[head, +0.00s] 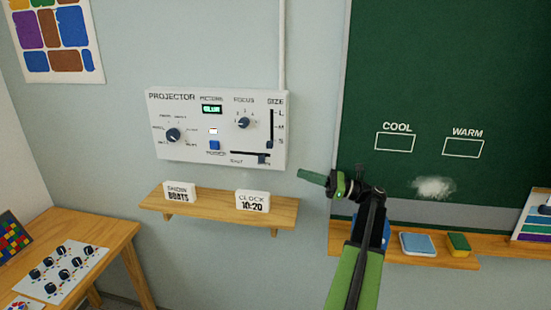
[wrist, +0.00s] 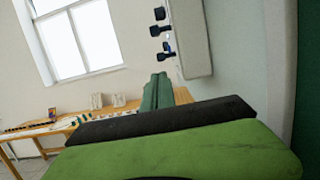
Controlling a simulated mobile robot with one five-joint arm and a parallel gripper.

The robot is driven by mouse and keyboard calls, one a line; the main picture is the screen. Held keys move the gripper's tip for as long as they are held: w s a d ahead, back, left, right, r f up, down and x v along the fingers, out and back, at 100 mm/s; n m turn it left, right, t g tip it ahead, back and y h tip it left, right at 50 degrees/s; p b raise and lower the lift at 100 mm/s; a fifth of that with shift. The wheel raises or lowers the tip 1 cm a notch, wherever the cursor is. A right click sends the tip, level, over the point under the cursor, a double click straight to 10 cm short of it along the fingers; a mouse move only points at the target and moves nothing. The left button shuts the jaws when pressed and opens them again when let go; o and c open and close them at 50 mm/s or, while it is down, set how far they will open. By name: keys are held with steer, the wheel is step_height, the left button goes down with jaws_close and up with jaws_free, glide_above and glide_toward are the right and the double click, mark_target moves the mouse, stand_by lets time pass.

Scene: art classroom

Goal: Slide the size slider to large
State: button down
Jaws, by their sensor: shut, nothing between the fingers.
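The white projector panel (head: 185,130) is on the wall in the head view. Its size slider (head: 270,144) is a dark knob in an upright slot at the panel's right, with L, M and S marked from top to bottom. The knob sits at the low end, near S. My gripper (head: 310,177) is shut and empty, to the right of and below the panel's lower right corner, apart from it in the picture. In the wrist view my gripper (wrist: 157,90) points along the wall, and the panel (wrist: 192,40) shows edge-on above it with dark knobs sticking out.
A second slider (head: 262,159) lies sideways below the size slider. A focus dial (head: 243,123) is to its left. A wooden shelf (head: 220,208) with two signs juts out below the panel. The green chalkboard (head: 440,90) is to the right. The wall between panel and board is mostly bare.

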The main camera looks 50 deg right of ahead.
steer(key=p+x, duration=0.2)
steer(key=x, duration=0.7)
steer(key=shift+a+r, duration=0.1)
steer(key=shift+r, duration=0.1)
steer(key=r+p, duration=0.2)
steer(key=w+r+p, duration=0.1)
steer(key=r+p, duration=0.1)
steer(key=shift+a, duration=0.2)
step_height(320, 180, up, 11)
steer(key=p, duration=1.1)
glide_above(271, 143)
steer(key=d, duration=0.2)
steer(key=shift+s+a+f, duration=0.15)
steer(key=shift+s+f, duration=0.05)
steer(key=shift+s, duration=0.15)
